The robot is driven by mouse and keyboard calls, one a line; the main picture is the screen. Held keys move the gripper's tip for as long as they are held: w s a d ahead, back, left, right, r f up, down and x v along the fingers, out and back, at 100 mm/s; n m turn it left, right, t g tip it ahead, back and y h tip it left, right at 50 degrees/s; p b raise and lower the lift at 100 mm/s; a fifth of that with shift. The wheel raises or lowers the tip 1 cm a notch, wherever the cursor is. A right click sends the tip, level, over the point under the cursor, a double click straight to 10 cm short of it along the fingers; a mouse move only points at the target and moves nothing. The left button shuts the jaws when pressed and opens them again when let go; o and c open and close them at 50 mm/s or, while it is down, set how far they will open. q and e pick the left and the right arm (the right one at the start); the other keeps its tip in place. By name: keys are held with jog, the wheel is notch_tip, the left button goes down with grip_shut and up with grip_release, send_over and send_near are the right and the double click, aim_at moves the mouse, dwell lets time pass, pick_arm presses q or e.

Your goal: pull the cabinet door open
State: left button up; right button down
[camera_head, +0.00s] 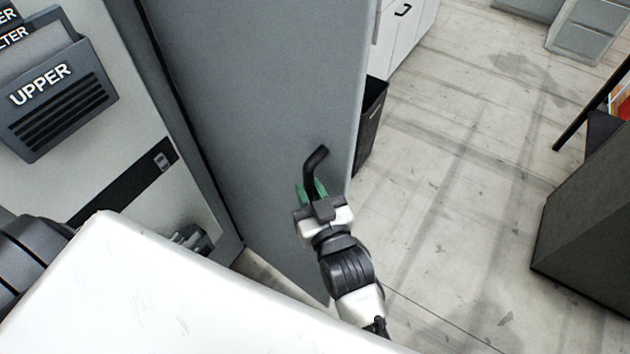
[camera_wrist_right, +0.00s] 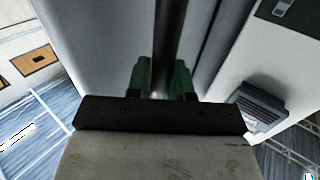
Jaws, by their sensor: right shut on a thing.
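The cabinet door (camera_head: 265,90) is a tall grey panel in the middle of the head view. A black bent handle (camera_head: 317,158) stands out near its right edge. My right gripper (camera_head: 313,190) has its green fingertips on either side of the lower part of this handle and is shut on it. In the right wrist view, the dark handle bar (camera_wrist_right: 170,40) runs up from between the green fingertips (camera_wrist_right: 165,78). I cannot tell from these frames whether the door is ajar.
A pale panel with a dark slotted box marked UPPER (camera_head: 58,100) is left of the door. A black bin (camera_head: 371,125) and white drawers (camera_head: 405,35) stand beyond its right edge. Open floor (camera_head: 450,180) lies to the right, before a dark grey block (camera_head: 590,220).

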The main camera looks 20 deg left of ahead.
jog(key=shift+s+a+r, duration=0.2)
jog(key=shift+s+r, duration=0.05)
jog(key=shift+s, duration=0.15)
jog(key=c, duration=1.3)
grip_release()
jog(key=shift+o, duration=1.4)
jog(key=shift+a+f, duration=0.1)
jog(key=shift+a, duration=0.05)
jog(key=shift+w+a+f, duration=0.1)
jog(key=b+v, duration=0.3)
jog(key=v, duration=0.8)
